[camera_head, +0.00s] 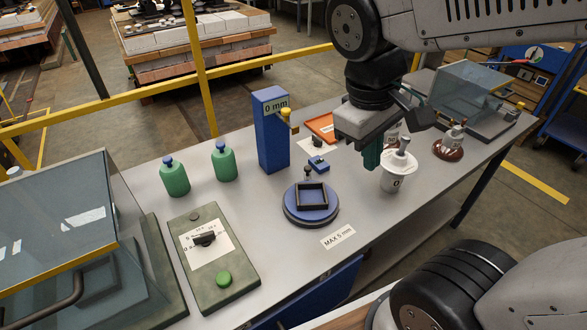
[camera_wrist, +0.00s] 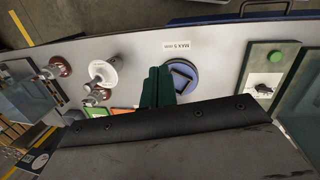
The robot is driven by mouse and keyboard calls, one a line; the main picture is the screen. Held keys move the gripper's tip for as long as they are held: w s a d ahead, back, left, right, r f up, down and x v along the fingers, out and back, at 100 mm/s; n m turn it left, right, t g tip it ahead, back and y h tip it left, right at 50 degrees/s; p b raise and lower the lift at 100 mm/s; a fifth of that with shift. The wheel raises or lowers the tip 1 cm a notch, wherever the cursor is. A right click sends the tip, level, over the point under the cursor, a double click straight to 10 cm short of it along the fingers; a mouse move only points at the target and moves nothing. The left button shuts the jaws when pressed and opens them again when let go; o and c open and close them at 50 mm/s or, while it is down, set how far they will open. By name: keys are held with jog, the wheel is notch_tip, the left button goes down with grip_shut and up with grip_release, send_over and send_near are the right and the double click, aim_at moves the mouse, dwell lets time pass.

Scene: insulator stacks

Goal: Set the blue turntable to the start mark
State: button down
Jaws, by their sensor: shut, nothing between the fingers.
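The blue turntable (camera_head: 311,217) sits on the grey bench near its front edge. It bears a dark square frame (camera_head: 312,196), turned slightly askew, and a small dark knob stands at its back rim. The turntable also shows in the wrist view (camera_wrist: 197,74), just right of my fingers. My gripper (camera_head: 372,160) has green fingers, shut and empty, hanging above the bench to the right of the turntable and apart from it. The fingers also show in the wrist view (camera_wrist: 158,84). I cannot make out a start mark on or beside the turntable.
A blue post reading 0 mm (camera_head: 271,135) stands behind the turntable, with a small blue block (camera_head: 318,165) beside it. A white insulator (camera_head: 397,175) stands right of my gripper. Green bottles (camera_head: 174,177), a switch panel (camera_head: 213,258) and a glass-lidded box (camera_head: 62,225) are left.

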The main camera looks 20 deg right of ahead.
jog(key=w+a+f+n+h, duration=0.3)
jog(key=w+n, duration=0.1)
jog(key=w, duration=0.2)
jog(key=w+a+f+n+h, duration=0.2)
jog(key=w+f+n+h, duration=0.15)
jog(key=w+n, duration=0.2)
jog(key=n+t+h, duration=0.3)
jog(key=n+t, duration=0.1)
jog(key=n, duration=0.5)
send_near(305, 174)
jog(key=shift+s+d+f+m, duration=0.15)
jog(key=shift+d+f+m, duration=0.1)
jog(key=shift+d+f, duration=0.45)
jog(key=shift+w+d+r, duration=0.1)
jog(key=shift+w+d, duration=0.05)
jog(key=shift+d, duration=0.35)
jog(key=shift+w+d+r, duration=0.1)
jog(key=shift+w+d, duration=0.1)
jog(key=shift+d, duration=0.35)
jog(key=shift+w+d, duration=0.25)
jog(key=shift+d, duration=0.4)
jog(key=shift+d, duration=0.1)
